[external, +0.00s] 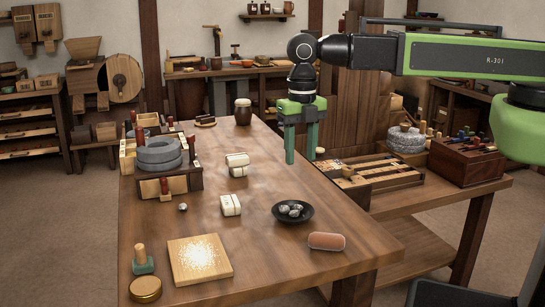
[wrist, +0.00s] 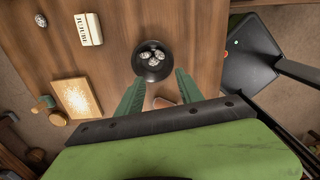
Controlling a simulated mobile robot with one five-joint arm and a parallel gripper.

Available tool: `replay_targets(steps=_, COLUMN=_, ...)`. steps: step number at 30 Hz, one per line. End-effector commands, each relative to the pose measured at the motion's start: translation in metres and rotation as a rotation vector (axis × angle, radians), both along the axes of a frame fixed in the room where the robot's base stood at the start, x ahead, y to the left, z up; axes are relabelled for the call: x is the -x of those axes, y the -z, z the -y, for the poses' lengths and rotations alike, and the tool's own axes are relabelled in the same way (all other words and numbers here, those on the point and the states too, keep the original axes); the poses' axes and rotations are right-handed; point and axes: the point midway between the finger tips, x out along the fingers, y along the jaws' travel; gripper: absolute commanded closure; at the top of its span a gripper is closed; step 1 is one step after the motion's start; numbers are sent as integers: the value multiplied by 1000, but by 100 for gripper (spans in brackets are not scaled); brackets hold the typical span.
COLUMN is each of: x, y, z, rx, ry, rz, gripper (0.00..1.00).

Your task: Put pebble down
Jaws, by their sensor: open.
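A dark round bowl (external: 291,221) stands on the wooden table, right of its middle. Speckled pale pebbles (external: 293,209) lie in it; the wrist view shows three pebbles (wrist: 153,57) in the bowl (wrist: 152,77). Another small pebble (external: 183,207) lies alone on the table at the left; it also shows in the wrist view (wrist: 41,20). My gripper (external: 301,158) is open and empty, pointing down above the table. In the wrist view its fingertips (wrist: 158,80) are apart, with the bowl just beyond them.
A reddish rounded block (external: 326,241) lies right of the bowl. A stone quern (external: 158,154) stands back left.

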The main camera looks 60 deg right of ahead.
Motion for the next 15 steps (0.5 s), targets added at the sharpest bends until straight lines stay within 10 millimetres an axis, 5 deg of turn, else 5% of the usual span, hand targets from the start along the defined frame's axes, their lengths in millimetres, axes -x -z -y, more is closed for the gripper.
replay_targets(steps=11, x=0, y=-4, z=5, rx=0, ry=40, rz=0, gripper=56)
replay_targets(steps=15, x=-3, y=-4, z=50, rx=0, ry=426, rz=0, gripper=56)
